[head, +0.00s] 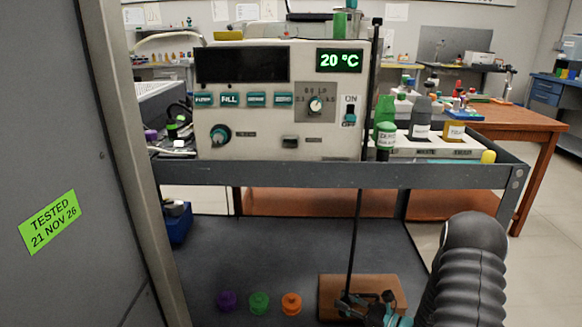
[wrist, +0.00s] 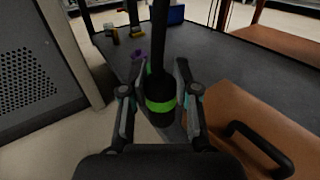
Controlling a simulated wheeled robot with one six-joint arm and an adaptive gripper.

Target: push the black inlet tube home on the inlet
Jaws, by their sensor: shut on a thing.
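The black inlet tube (head: 354,235) hangs almost straight down in the head view, from the right side of the machine to the lower shelf. In the wrist view its thick black end with a bright green band (wrist: 160,105) sits between the fingers of my gripper (wrist: 158,88). The tube runs up and away from the fingers. I cannot make out the inlet in either view, nor any contact between it and the tube end.
The machine (head: 281,100) with a 20 °C display stands on the cart's upper shelf (head: 270,174). Purple (head: 226,301), green (head: 259,302) and orange (head: 291,303) pieces sit on the lower shelf. The brown box (wrist: 250,125) with a black handle is close right of my gripper. A grey cabinet (head: 60,120) stands left.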

